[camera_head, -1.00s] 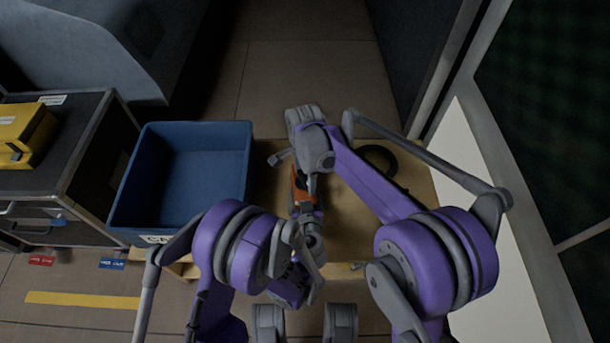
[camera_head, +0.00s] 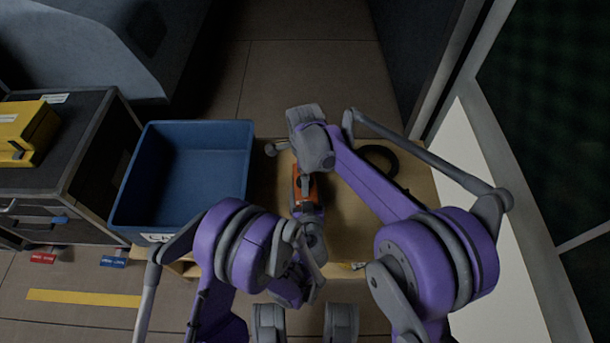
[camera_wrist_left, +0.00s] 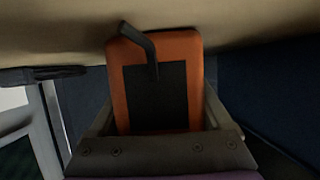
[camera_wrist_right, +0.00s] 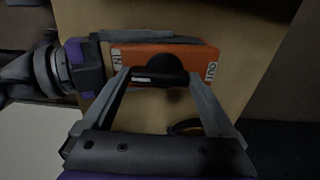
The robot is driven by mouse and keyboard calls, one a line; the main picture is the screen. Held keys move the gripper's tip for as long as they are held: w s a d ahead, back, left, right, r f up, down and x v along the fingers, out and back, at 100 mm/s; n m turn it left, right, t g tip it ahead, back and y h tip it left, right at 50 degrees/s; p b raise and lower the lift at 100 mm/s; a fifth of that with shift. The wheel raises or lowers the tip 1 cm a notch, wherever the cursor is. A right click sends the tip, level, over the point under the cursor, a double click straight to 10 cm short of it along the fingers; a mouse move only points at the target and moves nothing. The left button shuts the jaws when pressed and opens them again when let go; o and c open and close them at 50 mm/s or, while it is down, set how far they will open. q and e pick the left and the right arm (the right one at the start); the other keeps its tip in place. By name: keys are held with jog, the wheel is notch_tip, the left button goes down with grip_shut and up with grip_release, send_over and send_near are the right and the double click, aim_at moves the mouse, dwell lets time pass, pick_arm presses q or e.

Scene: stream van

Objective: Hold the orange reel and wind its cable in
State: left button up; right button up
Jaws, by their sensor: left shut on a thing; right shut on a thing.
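The orange reel (camera_head: 307,188) is above the wooden table top, between my two arms. In the left wrist view it shows its orange body with a dark panel (camera_wrist_left: 172,105) and a bent dark crank arm (camera_wrist_left: 143,45). My left gripper (camera_wrist_left: 157,108) is shut on the reel's body, one finger on each side. In the right wrist view the reel (camera_wrist_right: 130,55) carries white labels reading IN and OUT. My right gripper (camera_wrist_right: 158,78) is shut on the reel's dark crank handle (camera_wrist_right: 150,76). My right wrist partly hides the handle in the head view. No cable can be made out clearly.
A dark ring-shaped thing (camera_head: 392,158) lies on the table right of the reel, partly behind my right arm. A yellow case (camera_head: 30,130) sits on a dark cabinet at the far left.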

jog(key=o, duration=1)
notch_tip(320, 180, up, 12)
jog(key=shift+r, duration=0.1)
pick_arm(q)
jog(key=o, duration=1.3)
jog(key=shift+o, duration=0.2)
